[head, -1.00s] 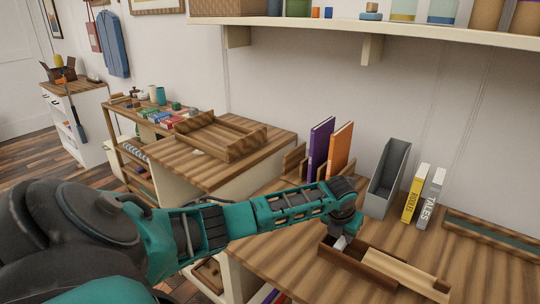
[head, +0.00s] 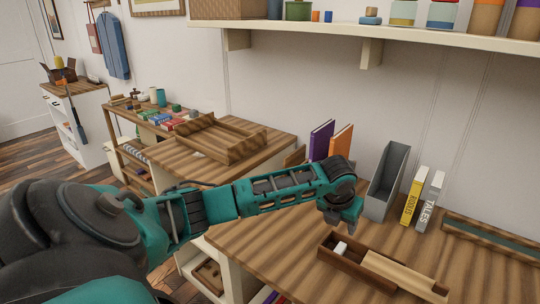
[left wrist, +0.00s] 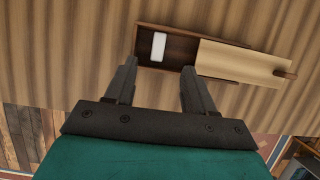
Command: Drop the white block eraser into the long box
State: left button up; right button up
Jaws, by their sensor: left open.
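The white block eraser (head: 341,248) lies inside the open left part of the long box (head: 327,253), on its dark floor. The left wrist view also shows the eraser (left wrist: 158,47) in the long box (left wrist: 180,54), with box floor bare on both sides of it. A pale sliding lid (head: 400,274) covers the right part of the box. My right gripper is not in view.
A grey magazine holder (head: 388,180), a yellow book (head: 411,198) and a grey book (head: 430,205) stand behind the box. Purple and orange books stand behind my left arm. The desk left of the box is clear.

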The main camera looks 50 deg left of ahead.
pick_arm(q)
jog(key=v, duration=0.5)
jog(key=shift+f, duration=0.1)
dwell(0.3)
jog(key=s+d+f+n+h, duration=0.2)
jog(key=s+d+f+n, duration=0.7)
jog(key=s+d+n, duration=0.3)
jog(key=s+n+g, duration=0.1)
jog(key=s+n, duration=1.5)
jog(key=n, duration=0.3)
jog(key=w+d+f+t+h, duration=0.1)
jog(key=w+d+f+t, duration=0.3)
jog(key=w+f+t, duration=0.3)
jog(key=shift+w+f, duration=0.45)
jog(key=shift+f, duration=0.5)
